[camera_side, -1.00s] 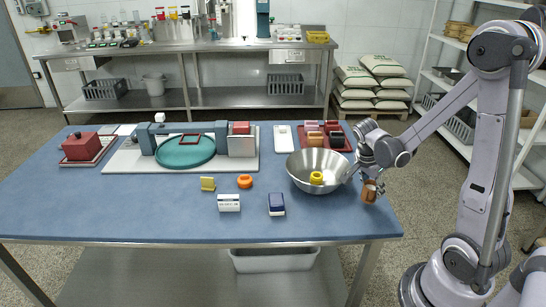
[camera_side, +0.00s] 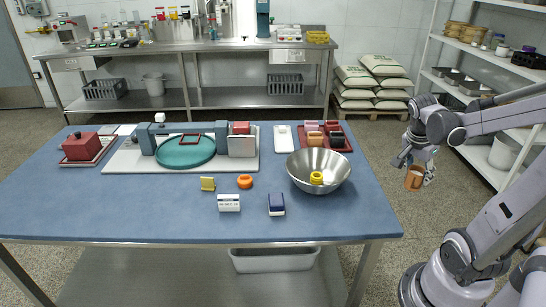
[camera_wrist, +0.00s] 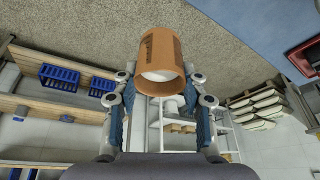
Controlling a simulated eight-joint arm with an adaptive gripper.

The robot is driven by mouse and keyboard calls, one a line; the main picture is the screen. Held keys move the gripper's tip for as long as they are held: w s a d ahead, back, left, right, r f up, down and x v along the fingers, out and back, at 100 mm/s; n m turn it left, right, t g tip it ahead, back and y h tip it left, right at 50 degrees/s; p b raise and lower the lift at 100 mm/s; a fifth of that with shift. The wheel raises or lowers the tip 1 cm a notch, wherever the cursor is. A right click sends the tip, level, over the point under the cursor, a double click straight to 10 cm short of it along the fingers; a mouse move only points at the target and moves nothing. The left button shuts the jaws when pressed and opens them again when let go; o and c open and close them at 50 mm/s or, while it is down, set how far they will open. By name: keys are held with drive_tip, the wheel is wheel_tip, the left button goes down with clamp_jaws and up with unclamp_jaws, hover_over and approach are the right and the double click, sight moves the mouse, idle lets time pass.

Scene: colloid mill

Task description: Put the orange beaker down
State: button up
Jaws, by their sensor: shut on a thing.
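The orange-brown beaker (camera_side: 413,180) is in my gripper (camera_side: 418,168), held in the air to the right of the blue table's right edge, with floor behind it in the side view. It looks close to upright there. In the wrist view the beaker (camera_wrist: 160,52) sits between the two fingers of my gripper (camera_wrist: 161,82), with its open rim towards the camera. Something pale shows inside the rim; I cannot tell what it is. The beaker touches no surface that I can see.
The blue table (camera_side: 130,215) bears a steel bowl (camera_side: 335,180) with a yellow thing in it, near its right end. A red tray (camera_side: 347,146) lies behind the bowl. A white shelf rack (camera_side: 475,150) stands at the right. The table's front right corner is bare.

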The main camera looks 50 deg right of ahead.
drive_tip(key=w+a+r+n+t, duration=0.1)
drive_tip(key=w+n, duration=0.2)
drive_tip(key=w, duration=0.6)
drive_tip(key=w+r+n+t, duration=0.1)
drive_tip(key=w+r+n, duration=0.15)
drive_tip(key=w, duration=0.55)
drive_tip(key=w+a+n+t+y, duration=0.1)
drive_tip(key=w+a+n, duration=0.3)
drive_tip(key=w, duration=0.5)
drive_tip(key=w+a+n+t, duration=0.1)
drive_tip(key=w+a+n, duration=0.1)
drive_tip(key=w+a, duration=0.5)
drive_tip(key=w+a+f+n+t+y, duration=0.25)
drive_tip(key=w+a+n, duration=0.55)
drive_tip(key=w+a, duration=1)
drive_tip(key=shift+g, duration=0.45)
drive_tip(key=a+f, duration=0.2)
drive_tip(key=a, duration=0.2)
drive_tip(key=w+a+f, duration=0.1)
drive_tip(key=a+f, duration=0.2)
drive_tip(key=a, duration=0.2)
drive_tip(key=w+a+f, duration=0.1)
drive_tip(key=a+f, duration=0.2)
drive_tip(key=a, duration=0.1)
drive_tip(key=shift+a, duration=0.4)
drive_tip(key=shift+f, duration=2)
drive_tip(key=shift+f, duration=0.1)
